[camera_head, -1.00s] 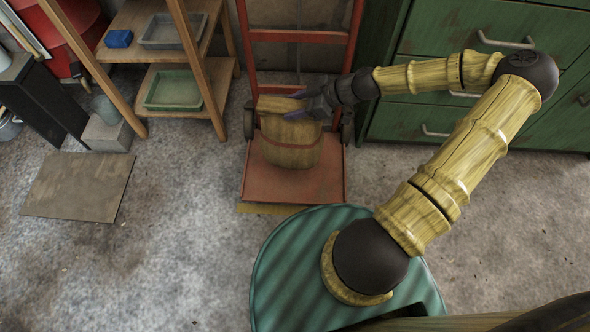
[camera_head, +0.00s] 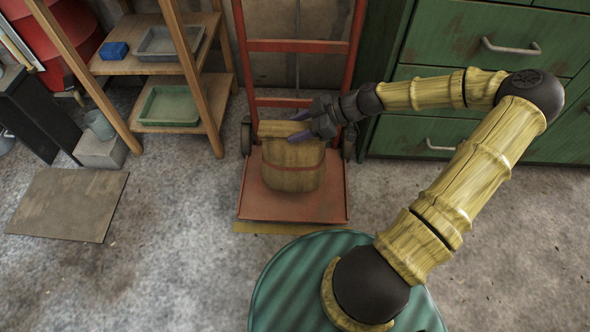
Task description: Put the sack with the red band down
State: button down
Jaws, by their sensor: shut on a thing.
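The sack with the red band (camera_head: 292,178) is tan, with a thin red stripe around its upper body. It stands upright on or just above the red plate of the hand truck (camera_head: 290,206); I cannot tell whether it touches. My gripper (camera_head: 304,127) reaches in from the right and is shut on the sack's top. The fingers partly cover the neck of the sack.
A wooden shelf (camera_head: 186,109) with trays and a blue box (camera_head: 114,50) stands at the left. Green drawers (camera_head: 470,50) stand behind my arm at the right. A flat brown board (camera_head: 68,204) lies on the floor at the left. The floor between is clear.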

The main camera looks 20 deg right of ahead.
jog(key=shift+f+b, duration=1.95)
jog(key=shift+f, duration=0.95)
jog(key=shift+f+b, duration=1.35)
jog(key=shift+f, duration=0.55)
jog(key=c, duration=0.6)
grip_release()
jog(key=shift+f, duration=0.2)
